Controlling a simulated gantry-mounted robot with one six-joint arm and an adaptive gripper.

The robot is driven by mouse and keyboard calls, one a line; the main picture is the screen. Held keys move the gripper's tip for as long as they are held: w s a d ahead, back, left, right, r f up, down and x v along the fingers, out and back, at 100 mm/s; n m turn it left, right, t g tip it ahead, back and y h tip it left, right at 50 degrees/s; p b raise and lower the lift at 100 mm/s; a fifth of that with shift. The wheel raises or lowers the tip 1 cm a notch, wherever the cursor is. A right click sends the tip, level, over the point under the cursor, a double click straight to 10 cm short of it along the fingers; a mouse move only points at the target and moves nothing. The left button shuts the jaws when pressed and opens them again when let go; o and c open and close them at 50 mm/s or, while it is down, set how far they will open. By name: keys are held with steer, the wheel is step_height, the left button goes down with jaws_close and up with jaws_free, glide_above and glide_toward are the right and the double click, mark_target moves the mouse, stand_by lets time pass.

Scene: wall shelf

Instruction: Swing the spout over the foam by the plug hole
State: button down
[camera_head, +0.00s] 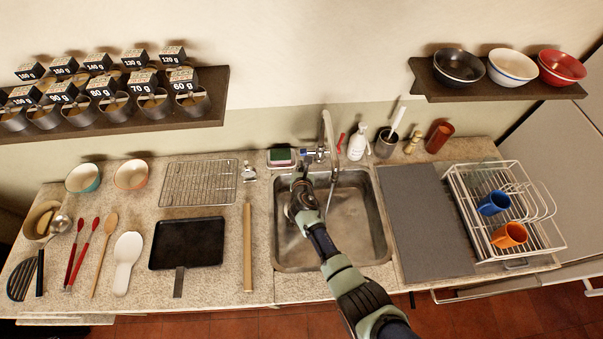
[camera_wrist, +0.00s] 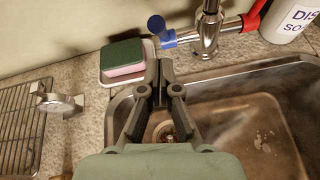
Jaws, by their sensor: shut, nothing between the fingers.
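The metal tap spout (camera_head: 327,130) rises behind the sink and reaches forward over the basin, right of my gripper. The tap's lower body (camera_wrist: 209,30) shows in the wrist view; the spout's outlet is out of that view. My gripper (camera_head: 299,176) is shut and empty, over the back left rim of the sink, left of the spout and apart from it. Its fingertips also show in the wrist view (camera_wrist: 159,66). The plug hole (camera_wrist: 167,133) is partly hidden behind my fingers. A pale, foam-like patch (camera_wrist: 263,140) lies on the basin floor to its right.
A blue tap handle (camera_wrist: 162,32) and a red one (camera_wrist: 254,14) flank the tap. A green and pink sponge (camera_wrist: 124,56) sits in a dish at the back left. A soap bottle (camera_head: 357,145) stands right of the tap. A wire rack (camera_head: 198,183) lies left.

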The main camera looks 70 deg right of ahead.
steer(key=r+p+v, duration=0.1)
steer(key=p+v, duration=0.3)
steer(key=v, duration=0.6)
steer(key=shift+w+r, duration=0.1)
steer(key=shift+r, duration=0.05)
